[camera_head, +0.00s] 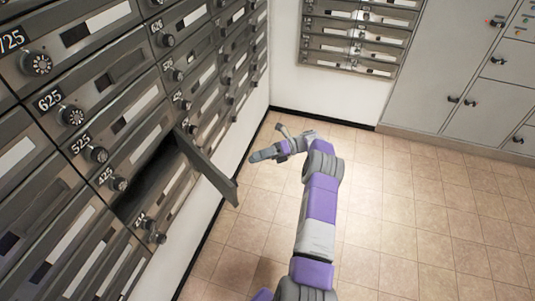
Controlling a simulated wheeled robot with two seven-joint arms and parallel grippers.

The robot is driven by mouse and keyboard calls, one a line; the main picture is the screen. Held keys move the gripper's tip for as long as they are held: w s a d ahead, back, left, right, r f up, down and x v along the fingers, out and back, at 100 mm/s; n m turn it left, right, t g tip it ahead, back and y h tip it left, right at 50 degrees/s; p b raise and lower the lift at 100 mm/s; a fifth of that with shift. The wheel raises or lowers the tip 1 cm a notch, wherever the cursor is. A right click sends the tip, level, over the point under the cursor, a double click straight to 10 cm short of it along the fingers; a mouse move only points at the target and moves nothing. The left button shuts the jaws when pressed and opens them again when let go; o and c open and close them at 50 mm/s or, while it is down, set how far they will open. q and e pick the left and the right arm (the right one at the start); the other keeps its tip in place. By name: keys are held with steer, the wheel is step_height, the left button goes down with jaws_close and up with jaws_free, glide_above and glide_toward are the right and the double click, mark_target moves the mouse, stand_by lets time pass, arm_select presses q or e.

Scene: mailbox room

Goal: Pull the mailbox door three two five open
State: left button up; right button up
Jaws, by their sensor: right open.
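A wall of grey mailboxes fills the left, with number labels 725, 625, 525 and 425 readable down one column. Directly below the 425 door (128,172), one mailbox door (208,172) stands swung out from the wall, hinged at its far side. Its number is not visible; its place in the column fits 325. The dark compartment (146,185) behind it is exposed. My right gripper (267,143) is open and empty, to the right of the swung-out door and apart from it, over the floor. My left gripper is not in view.
Other mailbox doors with round knobs, such as the 525 knob (97,155), are closed. More mailboxes (360,35) hang on the back wall. Grey lockers (470,75) stand at the right. The tiled floor (430,215) is clear.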

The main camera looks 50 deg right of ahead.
steer(key=shift+b+v, duration=0.75)
steer(key=shift+v, duration=2.1)
